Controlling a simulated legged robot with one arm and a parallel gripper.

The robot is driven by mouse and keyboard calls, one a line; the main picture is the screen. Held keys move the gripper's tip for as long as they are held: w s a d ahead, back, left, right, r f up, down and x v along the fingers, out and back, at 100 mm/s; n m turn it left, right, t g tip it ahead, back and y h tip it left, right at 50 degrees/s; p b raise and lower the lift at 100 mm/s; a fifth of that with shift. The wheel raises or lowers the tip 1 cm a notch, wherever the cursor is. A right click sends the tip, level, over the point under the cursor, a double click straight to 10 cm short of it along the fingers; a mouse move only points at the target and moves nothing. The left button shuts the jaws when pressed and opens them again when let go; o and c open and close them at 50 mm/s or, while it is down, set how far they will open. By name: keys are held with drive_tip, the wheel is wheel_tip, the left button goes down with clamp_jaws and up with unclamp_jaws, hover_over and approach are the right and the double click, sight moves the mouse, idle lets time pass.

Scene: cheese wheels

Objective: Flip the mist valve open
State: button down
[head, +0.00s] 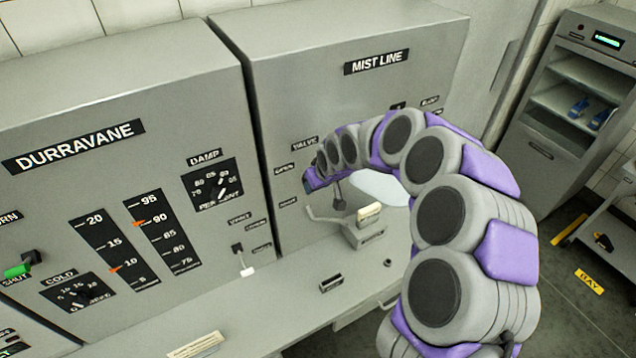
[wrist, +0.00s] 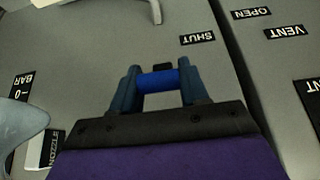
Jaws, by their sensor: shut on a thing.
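The mist line panel is the right grey cabinet, with its MIST LINE label (head: 376,62) near the top. On its left side are a VALVE label (head: 305,143), an OPEN label (head: 285,168) and a SHUT label (head: 288,202) below it. My gripper (head: 311,184) is at the panel face beside these labels. In the wrist view, where lettering is upside down, my gripper (wrist: 163,84) is shut on a blue cylindrical handle (wrist: 159,80), the valve's handle, near the SHUT label (wrist: 198,39). The rest of the valve is hidden, so its exact angle is unclear.
The DURRAVANE panel (head: 75,146) with gauges stands left, a small white-tipped lever (head: 246,271) at its lower right. A metal spout (head: 330,218) and small box (head: 367,236) are below my gripper. A pale rounded part (wrist: 22,125) lies left in the wrist view.

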drive_tip(key=shift+w+r, duration=0.15)
drive_tip(key=shift+r, duration=0.1)
drive_tip(key=c, duration=0.9)
unclamp_jaws()
drive_tip(key=shift+o, duration=1.3)
drive_tip(key=shift+a+f, duration=0.15)
drive_tip(key=b+v, duration=0.2)
drive_tip(key=v, duration=1.5)
drive_tip(key=s+d+f+m+g+h+b, duration=0.1)
drive_tip(key=s+d+f+b, duration=0.4)
drive_tip(key=s, duration=0.8)
drive_tip(key=s+d+f+m+g+h+b, duration=0.1)
drive_tip(key=s+d+f+m+g+b, duration=0.2)
drive_tip(key=s+f, duration=0.8)
drive_tip(key=s+d+f+m+g+h+b, duration=0.1)
drive_tip(key=s+d+f+b, duration=0.6)
drive_tip(key=s, duration=0.7)
drive_tip(key=f+m+g+b, duration=0.1)
drive_tip(key=b, duration=0.1)
drive_tip(key=shift+s+m+g+b, duration=0.3)
drive_tip(key=shift+m, duration=0.1)
